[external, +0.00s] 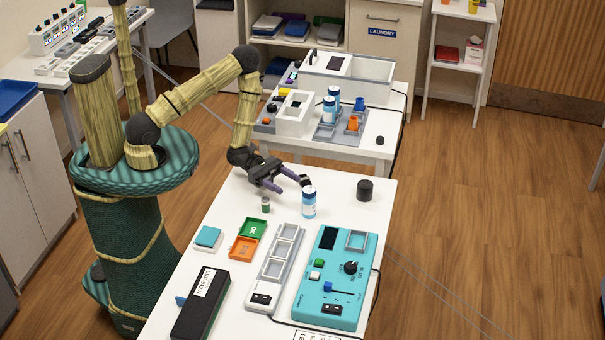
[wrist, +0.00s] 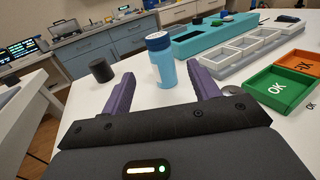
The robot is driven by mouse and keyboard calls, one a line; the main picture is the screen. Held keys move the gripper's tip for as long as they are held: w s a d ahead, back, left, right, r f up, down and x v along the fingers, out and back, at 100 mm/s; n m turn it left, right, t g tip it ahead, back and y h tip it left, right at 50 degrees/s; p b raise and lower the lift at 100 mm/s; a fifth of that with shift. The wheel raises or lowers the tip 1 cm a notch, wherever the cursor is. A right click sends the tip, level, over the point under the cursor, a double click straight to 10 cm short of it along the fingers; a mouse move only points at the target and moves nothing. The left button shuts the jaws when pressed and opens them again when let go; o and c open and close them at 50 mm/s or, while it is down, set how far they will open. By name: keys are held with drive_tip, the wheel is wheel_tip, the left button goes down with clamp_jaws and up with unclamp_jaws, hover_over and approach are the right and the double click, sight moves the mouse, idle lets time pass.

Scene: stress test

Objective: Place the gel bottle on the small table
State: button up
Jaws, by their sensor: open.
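In the wrist view the bottle (wrist: 162,66) is ahead, between the lines of my two purple fingers. My gripper (external: 291,186) is open and empty, low over the table just left of and behind the bottle. I see no contact with it. Similar blue bottles (external: 328,108) stand on the table behind. I cannot tell which furniture is the small table; a narrow white shelf stand (external: 460,68) is at the back right.
A black cylinder (external: 365,190) stands right of the bottle. Green and orange trays (external: 244,248), a white slotted holder (external: 275,268) and a teal device (external: 335,275) fill the front. The floor on the right is clear.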

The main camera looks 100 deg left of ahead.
drive_tip(key=d+m+g+h, duration=0.1)
drive_tip(key=s+d+r+m+g+h, duration=0.1)
drive_tip(key=d, duration=0.1)
drive_tip(key=d+r+m+g+h, duration=0.1)
drive_tip(key=d+m, duration=0.1)
drive_tip(key=shift+s+r+h, duration=0.1)
drive_tip(key=shift+s+h, duration=0.2)
drive_tip(key=s+d+r+m+g, duration=0.2)
drive_tip(key=s+d+m+g, duration=0.7)
drive_tip(key=s+m+g, duration=0.45)
drive_tip(key=s+a+r+m+g+y, duration=0.1)
drive_tip(key=s+a+m+y, duration=0.2)
drive_tip(key=a+m+y, duration=0.35)
drive_tip(key=w+a+r+m+t+y, duration=0.1)
drive_tip(key=w+r+m+t+y, duration=0.3)
drive_tip(key=r+m+y, duration=0.1)
drive_tip(key=shift+a+r+m, duration=0.2)
drive_tip(key=shift+r+m, duration=0.15)
drive_tip(key=shift+m, duration=0.45)
drive_tip(key=shift+f, duration=0.1)
